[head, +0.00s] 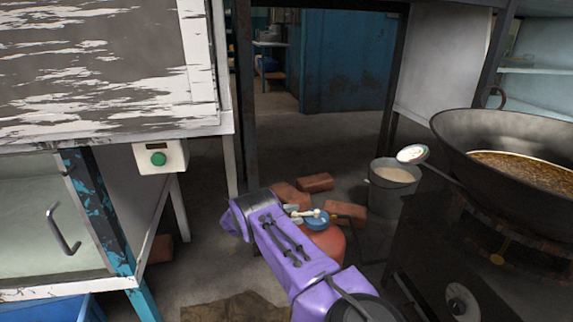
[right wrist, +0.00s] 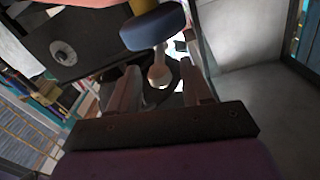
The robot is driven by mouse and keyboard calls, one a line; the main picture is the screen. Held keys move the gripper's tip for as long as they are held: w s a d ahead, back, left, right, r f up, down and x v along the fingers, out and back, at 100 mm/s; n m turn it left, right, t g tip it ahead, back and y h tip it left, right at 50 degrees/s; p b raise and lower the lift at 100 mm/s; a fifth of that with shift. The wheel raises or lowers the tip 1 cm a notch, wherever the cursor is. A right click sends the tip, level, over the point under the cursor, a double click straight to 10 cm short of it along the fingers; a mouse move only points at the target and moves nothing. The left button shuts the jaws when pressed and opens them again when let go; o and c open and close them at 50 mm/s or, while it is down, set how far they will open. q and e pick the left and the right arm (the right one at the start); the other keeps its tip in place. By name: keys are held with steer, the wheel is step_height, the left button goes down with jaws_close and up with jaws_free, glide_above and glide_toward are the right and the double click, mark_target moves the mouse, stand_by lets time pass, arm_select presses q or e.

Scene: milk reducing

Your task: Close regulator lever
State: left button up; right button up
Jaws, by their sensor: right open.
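The red gas cylinder (head: 328,243) stands on the floor, partly hidden behind my purple right arm. Its blue regulator (head: 317,222) is on top, with a pale lever (head: 307,214) beside it. My right gripper (head: 292,211) is at the lever's left, mostly hidden by my own wrist. In the right wrist view, the two fingers of the open gripper (right wrist: 161,85) are spread apart. The lever's pale rounded end (right wrist: 158,74) shows between them, below the blue regulator (right wrist: 152,30). Contact with the fingers cannot be told. My left gripper is out of view.
Several bricks (head: 316,182) lie around the cylinder. A grey bucket (head: 391,190) stands to its right. A white cabinet with a green-button box (head: 160,158) is at left. Open floor lies beyond.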

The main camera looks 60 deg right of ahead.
steer(key=v, duration=0.9)
steer(key=shift+a+r+b, duration=0.15)
steer(key=shift+b, duration=0.15)
